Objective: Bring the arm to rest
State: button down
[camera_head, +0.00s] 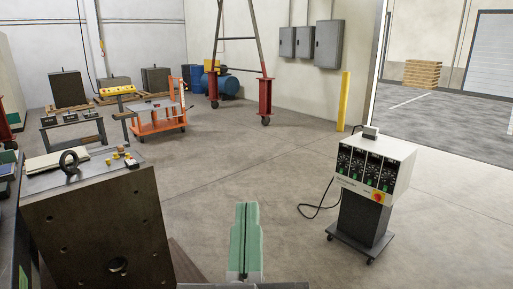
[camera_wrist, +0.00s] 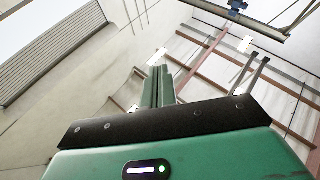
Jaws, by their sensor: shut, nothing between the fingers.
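My gripper (camera_head: 246,212) shows at the bottom centre of the head view. Its two green fingers point upward and lie together with only a thin dark line between them. In the wrist view my gripper (camera_wrist: 159,75) is also shut, with nothing held, and points up towards the ceiling beams. It stands apart from the large dark steel mould block (camera_head: 95,225) to its left. Much of my arm is out of the head view.
An eye bolt (camera_head: 69,161) and small brass-coloured parts lie on the block. A controller cabinet (camera_head: 372,175) on a wheeled stand is at right, with a cable on the floor. An orange cart (camera_head: 157,122) and red-footed gantry (camera_head: 266,95) stand behind. The middle floor is clear.

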jog(key=s+d+r+m+t, duration=0.1)
jog(key=s+r+m+t, duration=0.1)
jog(key=s+r, duration=0.35)
notch_tip(320, 180, up, 34)
jog(key=p, duration=3.5)
jog(key=shift+a+r+y+p, duration=0.15)
jog(key=shift+a+y+p, duration=0.05)
jog(key=shift+y+p, duration=0.2)
